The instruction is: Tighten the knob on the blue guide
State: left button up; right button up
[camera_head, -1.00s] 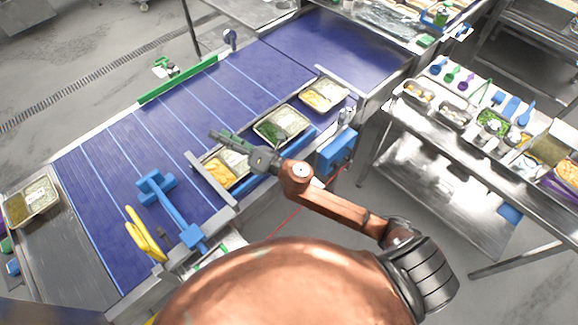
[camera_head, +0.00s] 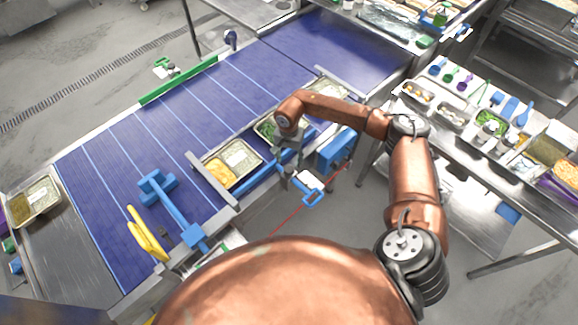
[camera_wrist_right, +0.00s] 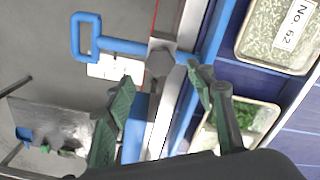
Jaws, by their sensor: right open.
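The blue guide rail (camera_head: 262,180) runs along the near edge of the conveyor in the head view. A blue rod with a loop handle (camera_head: 313,198) sticks out from this edge; the handle shows at the upper left in the right wrist view (camera_wrist_right: 84,36). A grey knob (camera_wrist_right: 160,58) sits at the rod's end against the rail. My right gripper (camera_head: 288,178) points down at the conveyor edge. In the right wrist view its green-padded fingers (camera_wrist_right: 160,90) are apart, with the knob just ahead between them. I cannot tell any contact. My left gripper is out of view.
Food trays stand on the belt (camera_head: 120,160), one (camera_head: 238,157) close beside my right gripper. A blue box (camera_head: 336,150) hangs on the conveyor's side. Another blue guide arm (camera_head: 172,207) and yellow handles (camera_head: 145,235) are at lower left. A steel table (camera_head: 440,115) stands right.

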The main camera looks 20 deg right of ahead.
aim_at(289, 169)
jog(key=shift+a+f+p, duration=0.1)
jog(key=shift+f+p, duration=0.5)
jog(key=shift+f, duration=2.15)
jog(key=shift+c, duration=0.4)
jog(key=c, duration=1.1)
